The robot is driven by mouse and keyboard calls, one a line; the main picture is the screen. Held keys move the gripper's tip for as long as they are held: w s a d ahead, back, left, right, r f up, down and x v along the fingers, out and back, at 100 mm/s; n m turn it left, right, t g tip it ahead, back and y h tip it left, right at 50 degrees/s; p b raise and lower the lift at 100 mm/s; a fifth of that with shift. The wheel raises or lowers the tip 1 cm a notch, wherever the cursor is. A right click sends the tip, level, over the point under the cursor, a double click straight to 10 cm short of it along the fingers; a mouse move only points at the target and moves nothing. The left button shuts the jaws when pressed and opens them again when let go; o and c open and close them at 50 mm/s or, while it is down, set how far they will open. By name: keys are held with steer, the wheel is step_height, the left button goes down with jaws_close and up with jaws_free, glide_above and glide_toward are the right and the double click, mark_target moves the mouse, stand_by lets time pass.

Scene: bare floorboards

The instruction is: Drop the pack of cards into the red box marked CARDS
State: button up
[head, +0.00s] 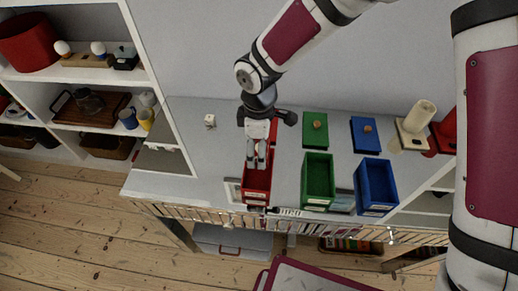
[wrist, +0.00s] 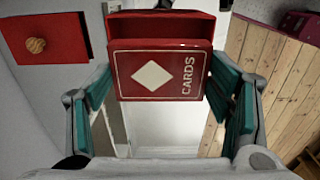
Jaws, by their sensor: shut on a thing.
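My gripper (head: 257,162) points down over the red box (head: 257,186) on the counter, which has a white label on its front. In the wrist view my gripper (wrist: 160,95) is shut on the pack of cards (wrist: 130,88), a red pack with a white diamond and the word CARDS, held between the two teal finger pads. Red walls of the box (wrist: 160,24) show behind the pack. I cannot tell whether the pack's lower end is inside the box. In the head view the pack cannot be told apart from the red box.
A green box (head: 318,180) and a blue box (head: 376,186) stand to the right, with a green lid (head: 315,130) and a blue lid (head: 365,135) behind them. A red lid with a knob (wrist: 36,42) lies beside the red box. A small white cube (head: 210,121) sits left.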

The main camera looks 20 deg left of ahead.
steer(key=shift+f+b, duration=1.95)
steer(key=shift+f, duration=1.45)
steer(key=o, duration=1.2)
steer(key=shift+o, duration=0.2)
step_height(320, 180, up, 12)
steer(key=shift+r, duration=0.1)
